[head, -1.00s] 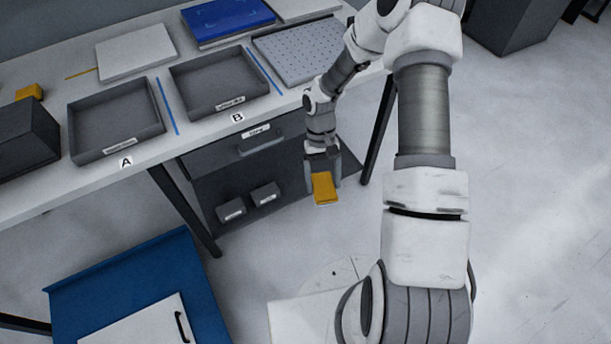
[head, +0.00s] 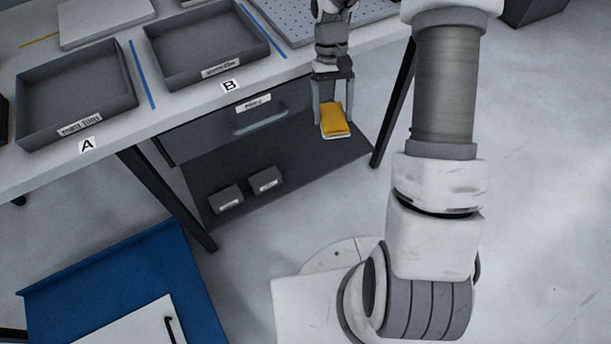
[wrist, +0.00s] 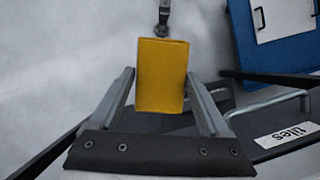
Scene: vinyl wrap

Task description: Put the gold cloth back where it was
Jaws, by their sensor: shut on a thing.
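The gold cloth (head: 336,121) is a folded yellow-gold rectangle with a paler layer at its lower edge. My gripper (head: 333,112) is shut on it and holds it in the air, in front of the table and to the right of the drawer. In the wrist view the gold cloth (wrist: 161,76) fills the space between the two fingers of my gripper (wrist: 162,88). The drawer (head: 235,126) under the table looks shut. Its handle and a label show, and the label reads "tiles" in the wrist view.
Tray A (head: 75,97) and tray B (head: 208,48) stand on the table, with blue strips beside them. A dark lower shelf (head: 300,160) holds two small grey boxes. A blue surface (head: 120,280) with a white panel lies at lower left. A table leg (head: 394,105) stands right of my gripper.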

